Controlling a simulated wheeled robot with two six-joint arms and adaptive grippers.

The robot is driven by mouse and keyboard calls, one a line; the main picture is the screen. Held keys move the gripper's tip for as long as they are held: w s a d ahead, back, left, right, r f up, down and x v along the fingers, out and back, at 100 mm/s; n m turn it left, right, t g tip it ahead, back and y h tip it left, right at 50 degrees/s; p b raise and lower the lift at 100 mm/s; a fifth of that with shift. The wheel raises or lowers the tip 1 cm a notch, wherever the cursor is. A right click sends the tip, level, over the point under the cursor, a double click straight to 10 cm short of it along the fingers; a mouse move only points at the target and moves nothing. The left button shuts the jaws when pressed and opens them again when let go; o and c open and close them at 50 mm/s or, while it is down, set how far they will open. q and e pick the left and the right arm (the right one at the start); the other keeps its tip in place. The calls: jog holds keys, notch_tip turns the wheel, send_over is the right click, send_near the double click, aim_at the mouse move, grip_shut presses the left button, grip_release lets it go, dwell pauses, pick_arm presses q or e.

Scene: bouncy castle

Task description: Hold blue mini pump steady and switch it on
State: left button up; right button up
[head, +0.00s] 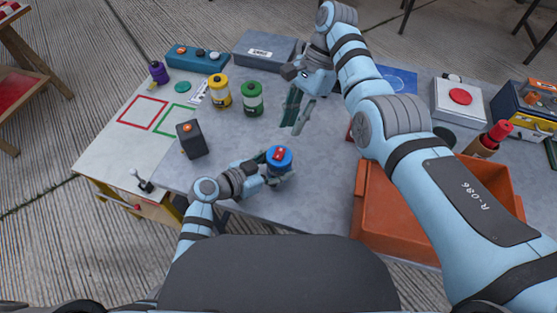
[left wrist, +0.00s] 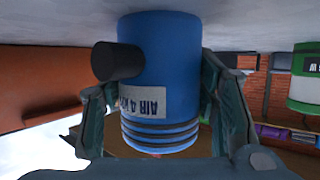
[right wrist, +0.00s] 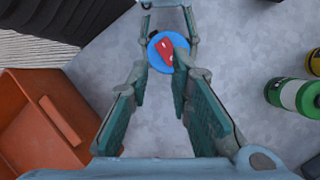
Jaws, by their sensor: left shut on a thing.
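The blue mini pump (head: 279,161) has a blue top with a red switch (head: 279,153). It stands near the table's front edge. My left gripper (head: 265,170) is shut on its body from the left. The left wrist view shows the pump (left wrist: 165,75) inverted between the fingers, with a dark nozzle (left wrist: 118,62) and a white label. My right gripper (head: 296,114) is open and empty, above the table beyond the pump. In the right wrist view the pump's top (right wrist: 155,45) and red switch (right wrist: 166,53) show beyond the open fingers (right wrist: 160,108).
An orange bin (head: 365,205) stands right of the pump. Yellow (head: 219,92) and green (head: 252,98) canisters stand behind left, and a dark box (head: 190,138) with an orange button stands left. Bare grey table lies around the pump. My right arm covers part of the right side.

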pick_arm(q)
jog(key=shift+a, duration=0.15)
pick_arm(e)
jog(key=shift+m+y, duration=0.3)
jog(key=shift+m, duration=0.1)
jog(key=d+f, duration=0.1)
jog(key=f, duration=0.1)
jog(key=s+d+f, duration=0.1)
jog(key=f, duration=0.1)
jog(key=d+f, duration=0.1)
jog(key=f, duration=0.1)
jog(key=shift+s, duration=0.3)
grip_shut()
pick_arm(q)
jog(key=shift+d, duration=0.25)
jog(key=shift+a, duration=0.2)
pick_arm(e)
notch_tip(320, 180, up, 11)
jog(key=s+d+n+t+y, duration=0.1)
jog(key=n+t+y, duration=0.3)
jog(key=n, duration=2.1)
jog(key=shift+s+d+f+n+t+y, duration=0.15)
jog(key=shift+s+n+t+y, duration=0.3)
jog(key=shift+t, duration=0.45)
jog(key=shift+s, duration=0.1)
